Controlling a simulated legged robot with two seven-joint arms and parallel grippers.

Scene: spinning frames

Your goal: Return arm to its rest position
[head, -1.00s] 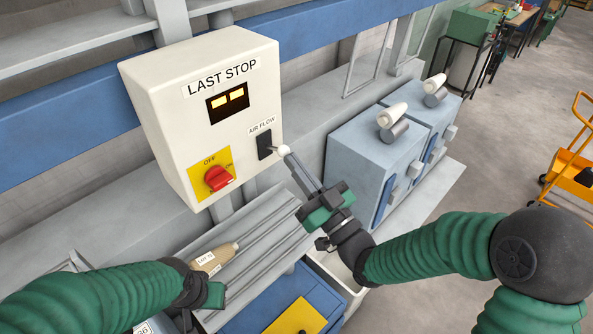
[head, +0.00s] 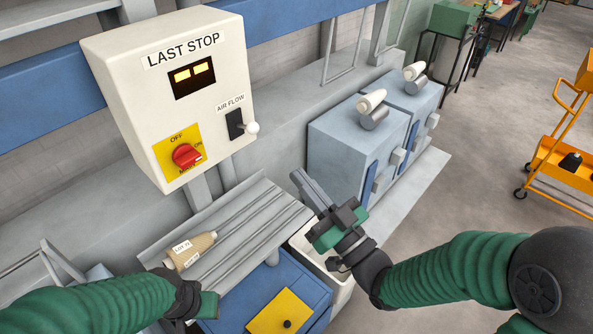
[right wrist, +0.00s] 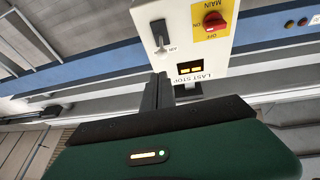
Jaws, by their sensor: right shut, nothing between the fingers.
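My right gripper (head: 308,188) is in the air in front of the machine, to the right of and below the white control box (head: 125,105). Its fingers are shut together with nothing between them, and it touches nothing that I can see. In the right wrist view its fingers (right wrist: 157,92) point towards the box, which appears upside down. The box carries a white-tipped AIR FLOW lever (head: 252,128), a red knob (head: 186,156) on a yellow plate and a lit display (head: 192,77). My left gripper (head: 205,306) is at the lower left; its fingers do not show clearly.
A labelled bobbin (head: 190,250) lies on the grey sloped tray (head: 262,205). Grey-blue units (head: 335,150) with white bobbins on top (head: 371,101) stand to the right of my right gripper. A yellow panel (head: 280,312) lies below. An orange trolley (head: 560,170) stands far right on open floor.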

